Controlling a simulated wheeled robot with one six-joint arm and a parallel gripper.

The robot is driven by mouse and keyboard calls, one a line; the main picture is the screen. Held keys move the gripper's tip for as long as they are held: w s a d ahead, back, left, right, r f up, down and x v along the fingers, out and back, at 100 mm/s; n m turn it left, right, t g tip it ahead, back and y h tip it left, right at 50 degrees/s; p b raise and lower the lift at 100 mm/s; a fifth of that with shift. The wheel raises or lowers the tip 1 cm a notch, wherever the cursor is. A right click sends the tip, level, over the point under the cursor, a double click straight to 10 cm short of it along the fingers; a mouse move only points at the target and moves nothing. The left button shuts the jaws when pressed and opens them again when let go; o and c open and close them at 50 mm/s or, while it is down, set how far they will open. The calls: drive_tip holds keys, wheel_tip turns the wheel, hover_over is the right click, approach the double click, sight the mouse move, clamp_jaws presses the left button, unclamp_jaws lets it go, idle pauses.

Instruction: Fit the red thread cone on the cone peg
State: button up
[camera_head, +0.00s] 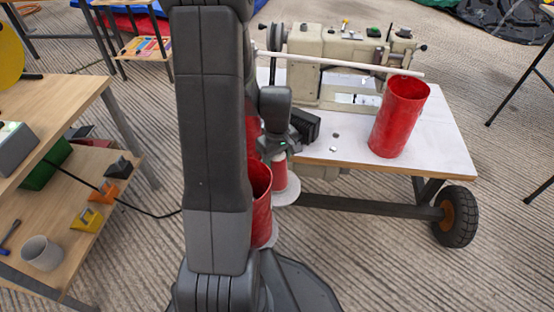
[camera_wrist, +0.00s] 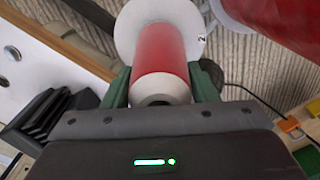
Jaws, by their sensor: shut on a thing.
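The red thread cone (camera_wrist: 160,50) has a pale narrow end and sits between the two green fingers of my gripper (camera_wrist: 160,92). My gripper (camera_head: 280,148) is shut on it; in the head view the cone (camera_head: 280,177) hangs below the fingers, partly hidden by my arm. A white disc (camera_wrist: 198,48) marked with a 2 lies beyond the cone's far end; a white disc also shows under it in the head view (camera_head: 288,193). I cannot tell whether cone and disc touch. The cone peg itself is not visible.
A red open cylinder (camera_head: 399,118) stands on the white sewing table (camera_head: 440,145) beside the sewing machine (camera_head: 310,65). Another red cylinder (camera_head: 262,205) is close below my gripper, also at upper right in the wrist view (camera_wrist: 275,22). A wooden shelf bench (camera_head: 85,95) stands left.

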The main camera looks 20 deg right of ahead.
drive_tip(key=shift+f+b, duration=0.45)
drive_tip(key=shift+f, duration=0.2)
drive_tip(key=o, duration=1.5)
drive_tip(key=shift+o, duration=0.2)
wheel_tip(320, 180, up, 14)
drive_tip(key=p, duration=0.5)
drive_tip(key=shift+p, duration=0.4)
wheel_tip(320, 180, down, 14)
drive_tip(key=b, duration=0.5)
drive_tip(key=shift+b, duration=0.3)
drive_tip(key=shift+r, duration=0.3)
